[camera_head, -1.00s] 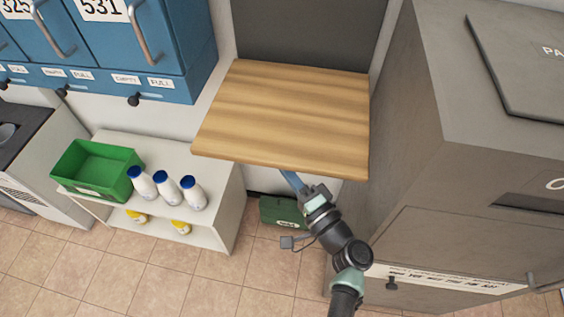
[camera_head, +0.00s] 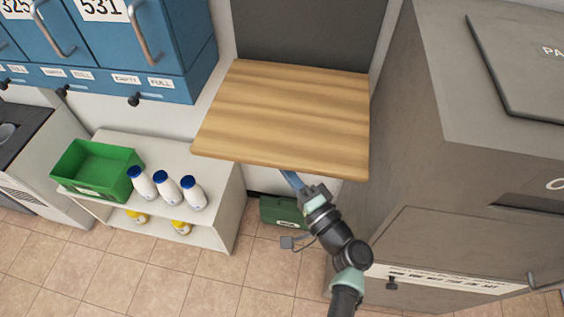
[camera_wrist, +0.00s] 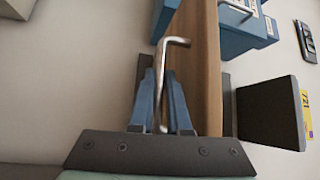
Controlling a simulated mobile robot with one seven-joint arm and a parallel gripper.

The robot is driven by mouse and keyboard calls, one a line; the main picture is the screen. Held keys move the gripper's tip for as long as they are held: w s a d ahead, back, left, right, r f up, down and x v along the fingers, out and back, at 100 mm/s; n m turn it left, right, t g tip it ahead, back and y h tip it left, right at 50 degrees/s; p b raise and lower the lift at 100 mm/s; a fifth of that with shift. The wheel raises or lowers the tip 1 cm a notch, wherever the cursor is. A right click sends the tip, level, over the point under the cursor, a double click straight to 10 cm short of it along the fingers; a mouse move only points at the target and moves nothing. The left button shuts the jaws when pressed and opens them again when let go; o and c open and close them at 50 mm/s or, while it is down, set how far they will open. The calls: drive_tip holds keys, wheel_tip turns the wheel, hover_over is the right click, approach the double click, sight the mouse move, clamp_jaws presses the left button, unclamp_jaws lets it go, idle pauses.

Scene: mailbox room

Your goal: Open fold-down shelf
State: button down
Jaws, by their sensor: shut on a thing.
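The fold-down shelf (camera_head: 285,115) is a light wooden board that sticks out from the wall, about level, in the head view. My gripper (camera_head: 288,175) is under its front edge, with the fingertips partly hidden by the board. In the wrist view the board (camera_wrist: 205,70) shows edge-on and turned on its side. A bent metal handle (camera_wrist: 170,42) stands beside it. The blue fingers of my gripper (camera_wrist: 163,75) are shut on this handle, one on each side. Where the handle joins the board is not clear.
Blue mailboxes (camera_head: 170,50) hang at the upper left. A white shelf unit (camera_head: 218,205) below holds a green bin (camera_head: 95,170) and white bottles (camera_head: 167,190). A large grey cabinet (camera_head: 400,150) stands close on the right. A dark green box (camera_head: 280,211) is on the floor beneath.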

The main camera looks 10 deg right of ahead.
sight(282, 150)
drive_tip(key=shift+m+h, duration=0.3)
drive_tip(key=shift+m, duration=0.1)
wheel_tip(282, 150, up, 6)
drive_tip(key=p, duration=0.5)
drive_tip(key=shift+s+f, duration=0.15)
drive_tip(key=c, duration=1.2)
unclamp_jaws()
drive_tip(key=shift+o, duration=0.2)
drive_tip(key=shift+d, duration=0.1)
drive_tip(key=v, duration=1.3)
drive_tip(key=shift+g, duration=0.3)
